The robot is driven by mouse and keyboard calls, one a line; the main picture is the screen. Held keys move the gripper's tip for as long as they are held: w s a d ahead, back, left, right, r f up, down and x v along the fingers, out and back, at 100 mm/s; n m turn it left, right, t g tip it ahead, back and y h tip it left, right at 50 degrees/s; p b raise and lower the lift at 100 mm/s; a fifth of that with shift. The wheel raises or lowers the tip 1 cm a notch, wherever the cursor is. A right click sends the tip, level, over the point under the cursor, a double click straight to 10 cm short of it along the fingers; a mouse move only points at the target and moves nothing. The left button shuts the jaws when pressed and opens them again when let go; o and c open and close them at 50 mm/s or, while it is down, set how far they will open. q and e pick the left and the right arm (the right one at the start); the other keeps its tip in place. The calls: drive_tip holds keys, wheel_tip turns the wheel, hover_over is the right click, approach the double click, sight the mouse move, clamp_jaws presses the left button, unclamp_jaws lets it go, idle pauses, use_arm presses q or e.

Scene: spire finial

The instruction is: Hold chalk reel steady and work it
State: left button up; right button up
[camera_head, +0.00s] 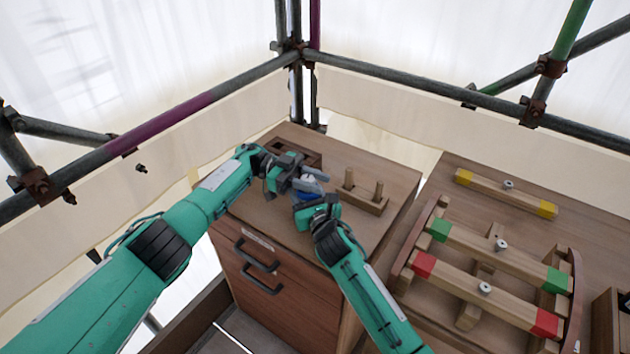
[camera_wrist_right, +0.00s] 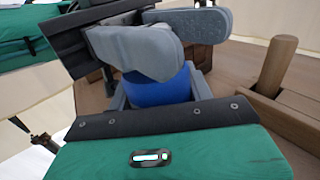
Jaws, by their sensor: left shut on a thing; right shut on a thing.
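The chalk reel shows as a small blue body (camera_head: 306,196) above the cabinet top, between my two grippers. In the right wrist view it is a blue rounded body (camera_wrist_right: 158,88). My right gripper (camera_head: 303,204) is shut on it from the near side, with grey fingers on both sides of the blue body. My left gripper (camera_head: 313,180) comes in from the left and is shut at the top of the reel; its thick grey fingers (camera_wrist_right: 160,42) cross over it. These fingers hide the reel's upper part, so I cannot see what detail they grip.
A wooden block with two upright pegs (camera_head: 364,196) stands right of the reel on the cabinet top (camera_head: 272,222). A dark recess (camera_head: 300,149) lies behind. Wooden bars with coloured ends (camera_head: 492,252) lie on a rack at right. Scaffold tubes (camera_head: 430,85) run behind.

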use_arm(q)
drive_tip(key=shift+f, duration=0.1)
idle(0.3)
drive_tip(key=o, duration=1)
wheel_tip(320, 180, up, 10)
drive_tip(key=shift+r, duration=0.1)
